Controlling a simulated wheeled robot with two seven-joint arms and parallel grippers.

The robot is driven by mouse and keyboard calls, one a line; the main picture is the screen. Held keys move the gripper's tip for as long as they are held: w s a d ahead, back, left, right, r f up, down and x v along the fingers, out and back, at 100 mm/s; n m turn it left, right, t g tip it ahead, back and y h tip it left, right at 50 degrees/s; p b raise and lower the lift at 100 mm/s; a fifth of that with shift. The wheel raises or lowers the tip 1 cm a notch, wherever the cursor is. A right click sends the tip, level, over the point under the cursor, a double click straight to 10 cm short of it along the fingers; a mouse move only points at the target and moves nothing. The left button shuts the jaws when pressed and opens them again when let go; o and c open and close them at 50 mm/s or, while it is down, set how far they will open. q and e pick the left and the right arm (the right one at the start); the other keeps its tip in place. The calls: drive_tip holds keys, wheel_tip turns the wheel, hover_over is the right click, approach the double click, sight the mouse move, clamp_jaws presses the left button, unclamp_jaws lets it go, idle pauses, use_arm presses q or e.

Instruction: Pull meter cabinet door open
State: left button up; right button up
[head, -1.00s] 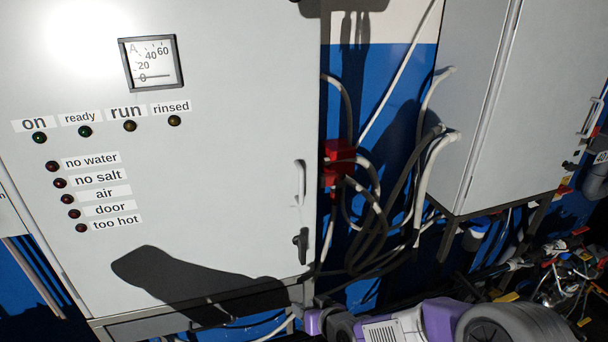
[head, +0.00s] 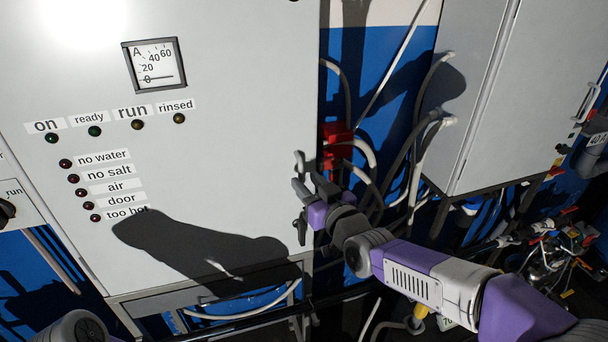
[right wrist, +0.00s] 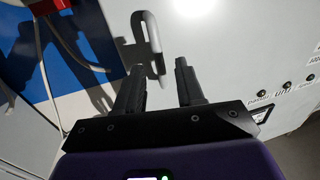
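The meter cabinet (head: 230,60) is a large light grey box with a square meter (head: 154,65) and rows of labelled lamps on its front. Its door looks closed. A pale bar handle (head: 299,160) sits near the door's right edge, partly hidden by my right gripper (head: 309,186). In the right wrist view my right gripper (right wrist: 158,70) is open, one dark finger on each side of the lower end of the handle (right wrist: 152,38). It does not grip it; I cannot tell whether they touch. My left gripper is not in view.
A second grey cabinet (head: 465,100) hangs at the right. Cables and a red box (head: 336,145) are on the blue wall between the cabinets. More cables and fittings crowd the lower right. A black knob (head: 5,210) shows at the left edge.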

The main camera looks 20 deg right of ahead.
drive_tip(key=shift+x, duration=1.2)
drive_tip(key=shift+c, duration=0.5)
clamp_jaws()
